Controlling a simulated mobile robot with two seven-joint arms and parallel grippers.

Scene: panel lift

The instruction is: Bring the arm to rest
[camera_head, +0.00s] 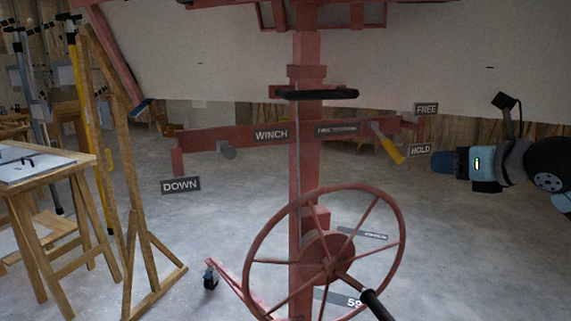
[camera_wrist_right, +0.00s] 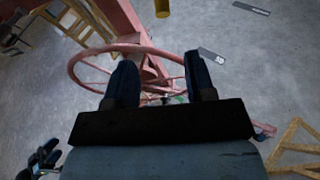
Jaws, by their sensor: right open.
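My right gripper (camera_head: 452,163) is at the right of the head view, pointing left. It is just to the right of the HOLD label and apart from the yellow-handled lever (camera_head: 391,150). In the right wrist view its two dark fingers (camera_wrist_right: 160,82) are apart with nothing held between them. Below them shows the red handwheel (camera_wrist_right: 84,80) of the panel lift. That red wheel (camera_head: 250,243) is in the lower middle of the head view. The left gripper does not show in the head view.
The lift's red post (camera_head: 308,160) carries a WINCH crossbar and DOWN, FREE and HOLD labels. A large pale panel (camera_head: 200,65) spans above. A wooden stand (camera_head: 125,165) and worktable (camera_head: 45,170) are at the left. The wheel's black crank handle (camera_head: 377,305) sticks out toward me.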

